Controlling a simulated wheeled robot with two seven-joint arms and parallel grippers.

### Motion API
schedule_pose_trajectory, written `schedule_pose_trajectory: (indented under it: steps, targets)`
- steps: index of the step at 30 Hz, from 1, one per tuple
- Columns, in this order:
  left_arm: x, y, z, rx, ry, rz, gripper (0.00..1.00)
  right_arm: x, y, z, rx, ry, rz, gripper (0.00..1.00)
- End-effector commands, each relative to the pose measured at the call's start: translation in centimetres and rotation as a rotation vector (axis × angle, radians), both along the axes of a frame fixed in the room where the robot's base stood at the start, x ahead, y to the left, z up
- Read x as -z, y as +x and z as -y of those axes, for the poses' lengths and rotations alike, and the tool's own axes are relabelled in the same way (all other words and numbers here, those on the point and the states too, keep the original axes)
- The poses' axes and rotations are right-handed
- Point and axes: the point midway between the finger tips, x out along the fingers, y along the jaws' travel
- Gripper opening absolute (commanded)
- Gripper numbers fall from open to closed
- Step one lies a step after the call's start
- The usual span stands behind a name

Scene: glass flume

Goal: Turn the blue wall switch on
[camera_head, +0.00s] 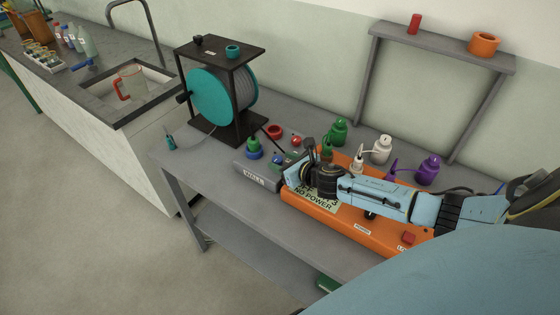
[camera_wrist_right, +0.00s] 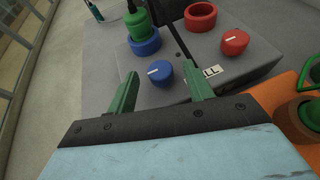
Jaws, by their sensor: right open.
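The blue wall switch is a round blue knob (camera_wrist_right: 160,73) with a white line across its top. It sits on a grey box (camera_head: 252,178) with a partly covered label, and also shows small in the head view (camera_head: 277,160). My right gripper (camera_wrist_right: 161,77) is open and empty, its green fingertips on either side of the blue knob in the wrist view. I cannot tell whether they touch it. In the head view, my right gripper (camera_head: 290,164) is just right of the knob, its fingers partly hidden. My left gripper is not in view.
A red knob (camera_wrist_right: 235,42) is on the same box. A green bottle (camera_head: 252,142) stands in a blue ring (camera_head: 254,154), beside a red ring (camera_head: 274,131). An orange box (camera_head: 325,221) lies under my right arm. A teal reel (camera_head: 211,96) stands left.

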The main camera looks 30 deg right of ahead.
Motion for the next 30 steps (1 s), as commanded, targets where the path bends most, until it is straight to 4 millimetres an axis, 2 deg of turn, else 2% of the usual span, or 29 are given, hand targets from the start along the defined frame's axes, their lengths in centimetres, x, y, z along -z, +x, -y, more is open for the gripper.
schedule_pose_trajectory:
  steps: [6, 15, 25, 26, 30]
  targets:
    - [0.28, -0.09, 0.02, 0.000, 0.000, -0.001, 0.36, 0.62, 1.41, -0.23, -0.001, 0.000, 0.000, 0.52]
    - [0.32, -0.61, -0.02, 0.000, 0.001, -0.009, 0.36, 0.68, 1.54, -0.27, -0.001, 0.001, -0.001, 0.52]
    - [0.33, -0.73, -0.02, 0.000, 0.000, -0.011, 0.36, 0.67, 1.52, -0.25, -0.001, 0.000, -0.001, 0.10]
    - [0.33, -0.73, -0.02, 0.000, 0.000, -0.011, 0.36, 0.67, 1.52, -0.25, -0.001, 0.000, -0.001, 0.07]
    - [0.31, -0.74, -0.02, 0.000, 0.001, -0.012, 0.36, 0.67, 1.52, -0.29, 0.004, 0.001, -0.001, 0.07]
